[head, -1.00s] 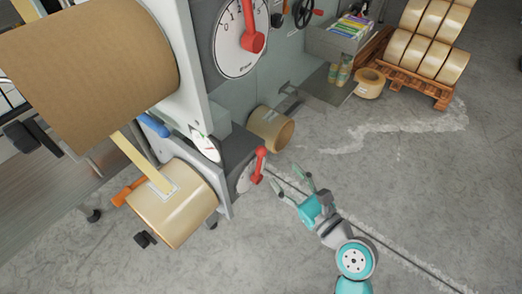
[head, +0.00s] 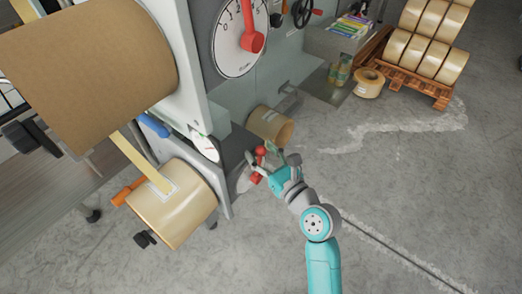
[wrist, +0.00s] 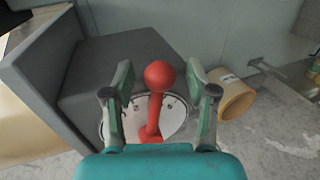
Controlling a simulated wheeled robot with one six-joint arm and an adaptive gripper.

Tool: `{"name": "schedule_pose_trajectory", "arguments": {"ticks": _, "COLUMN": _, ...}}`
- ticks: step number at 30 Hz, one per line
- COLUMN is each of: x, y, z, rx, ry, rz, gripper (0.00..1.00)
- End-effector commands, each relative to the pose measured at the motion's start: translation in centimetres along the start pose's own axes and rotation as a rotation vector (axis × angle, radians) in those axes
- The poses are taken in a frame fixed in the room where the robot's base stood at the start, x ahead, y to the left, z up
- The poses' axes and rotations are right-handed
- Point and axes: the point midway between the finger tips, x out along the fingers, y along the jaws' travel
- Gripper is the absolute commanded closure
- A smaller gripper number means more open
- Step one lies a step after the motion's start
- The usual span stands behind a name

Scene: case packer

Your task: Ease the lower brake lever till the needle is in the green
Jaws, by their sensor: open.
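The lower brake lever (wrist: 154,108) is red with a ball knob and stands over a round white dial plate (wrist: 174,115) on a grey housing. My gripper (wrist: 158,82) is open, with one finger on each side of the lever and visible gaps to both. In the head view my gripper (head: 268,163) is at the red lever knob (head: 260,151) and partly hides the lever and its dial. The small tension gauge (head: 206,147) is above and left of the lever. Its face shows some red and green, but the needle is too small to read.
A larger upper dial (head: 238,62) with its own red lever (head: 250,38) is above. A tape roll (head: 270,126) lies behind the lever; another roll (head: 178,208) hangs at lower left. The concrete floor (head: 400,190) to the right is clear.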

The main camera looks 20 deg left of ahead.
Motion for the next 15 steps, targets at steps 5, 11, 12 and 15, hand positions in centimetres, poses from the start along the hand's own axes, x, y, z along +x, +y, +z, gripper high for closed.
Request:
{"name": "schedule_pose_trajectory", "arguments": {"ticks": 5, "x": 0.66, "y": 0.00, "z": -0.04, "rx": 0.000, "ry": 0.001, "rz": 0.000, "gripper": 0.43}}
{"name": "schedule_pose_trajectory", "arguments": {"ticks": 11, "x": 0.68, "y": 0.00, "z": -0.04, "rx": 0.000, "ry": 0.001, "rz": 0.000, "gripper": 0.43}}
{"name": "schedule_pose_trajectory", "arguments": {"ticks": 12, "x": 0.68, "y": 0.00, "z": -0.04, "rx": 0.000, "ry": 0.001, "rz": 0.000, "gripper": 0.45}}
{"name": "schedule_pose_trajectory", "arguments": {"ticks": 15, "x": 0.67, "y": 0.00, "z": -0.04, "rx": 0.000, "ry": 0.001, "rz": 0.000, "gripper": 0.70}}
